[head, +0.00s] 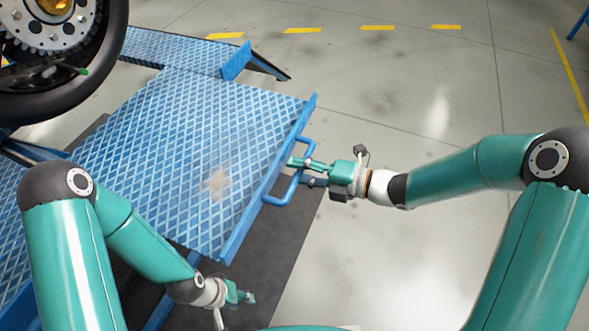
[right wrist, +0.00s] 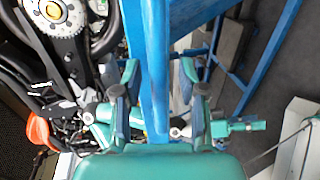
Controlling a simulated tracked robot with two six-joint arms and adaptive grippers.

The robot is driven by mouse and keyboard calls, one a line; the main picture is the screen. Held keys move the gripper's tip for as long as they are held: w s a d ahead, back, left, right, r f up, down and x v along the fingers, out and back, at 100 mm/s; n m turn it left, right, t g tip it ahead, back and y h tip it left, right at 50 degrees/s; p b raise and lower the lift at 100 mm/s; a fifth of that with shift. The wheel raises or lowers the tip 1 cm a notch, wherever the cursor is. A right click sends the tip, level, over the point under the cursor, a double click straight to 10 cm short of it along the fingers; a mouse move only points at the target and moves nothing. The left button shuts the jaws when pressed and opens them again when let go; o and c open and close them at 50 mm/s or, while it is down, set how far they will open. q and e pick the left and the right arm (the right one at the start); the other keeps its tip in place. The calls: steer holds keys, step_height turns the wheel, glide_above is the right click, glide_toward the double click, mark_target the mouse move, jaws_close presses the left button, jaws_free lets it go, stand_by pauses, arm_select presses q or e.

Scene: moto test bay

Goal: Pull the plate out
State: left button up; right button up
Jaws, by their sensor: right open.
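The plate (head: 195,150) is a blue diamond-patterned panel beside the motorcycle lift. A blue U-shaped handle (head: 278,202) sticks out from its right edge. My right gripper (head: 302,172) is at this handle, coming in from the right. In the right wrist view, the fingers of my right gripper (right wrist: 158,95) are open, one on each side of a blue bar (right wrist: 154,50); they do not look closed on it. My left gripper (head: 245,297) is low, below the plate's near corner, away from the handle; its jaw opening is too small to read.
A motorcycle wheel (head: 60,50) stands at the upper left. A blue ramp (head: 175,50) with a dark support lies behind the plate. A dark mat (head: 290,240) lies under the plate's right side. The grey floor (head: 400,260) to the right is clear apart from my arm.

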steer(key=v, duration=1.2)
steer(key=shift+s+a+f, duration=0.1)
steer(key=shift+a+f, duration=0.05)
